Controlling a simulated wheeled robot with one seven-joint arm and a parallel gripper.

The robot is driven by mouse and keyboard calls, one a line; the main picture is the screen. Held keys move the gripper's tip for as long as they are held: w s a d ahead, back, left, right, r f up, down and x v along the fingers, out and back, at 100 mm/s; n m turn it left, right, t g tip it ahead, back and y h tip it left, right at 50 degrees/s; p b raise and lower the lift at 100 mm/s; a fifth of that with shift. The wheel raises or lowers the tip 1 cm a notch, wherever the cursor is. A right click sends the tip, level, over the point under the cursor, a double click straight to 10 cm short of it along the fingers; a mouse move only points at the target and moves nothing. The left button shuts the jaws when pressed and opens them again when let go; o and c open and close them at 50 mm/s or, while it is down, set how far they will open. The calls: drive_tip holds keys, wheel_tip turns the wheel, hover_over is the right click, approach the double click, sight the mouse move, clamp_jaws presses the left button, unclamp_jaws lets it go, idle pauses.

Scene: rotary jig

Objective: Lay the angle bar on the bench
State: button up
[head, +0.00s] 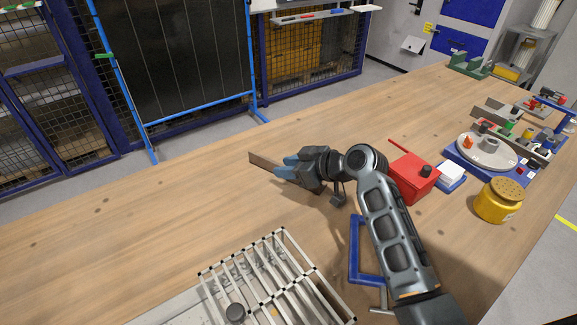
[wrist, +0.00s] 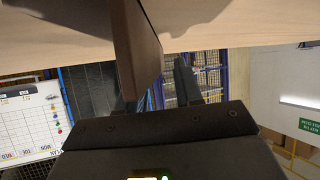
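The angle bar (head: 264,161) is a brown, flat-faced strip at the left end of my arm in the head view, low over or on the bench (head: 180,200). I cannot tell whether it rests on the wood. In the wrist view the bar (wrist: 136,45) runs down between the fingers, close to the left one, with a gap showing between it and the right finger. My gripper (head: 287,167) has blue fingertips, which stand apart around the bar. My gripper also shows in the wrist view (wrist: 157,85). The fingers hide the bar's near part.
A white wire rack (head: 284,232) stands at the front, beside a blue frame (head: 355,250). Right of my arm are a red box (head: 412,182), a yellow canister (head: 498,201) and the rotary jig (head: 487,151). The bench left of the bar is clear.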

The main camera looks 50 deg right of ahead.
drive_tip(key=b+v, duration=0.1)
drive_tip(key=v, duration=1.1)
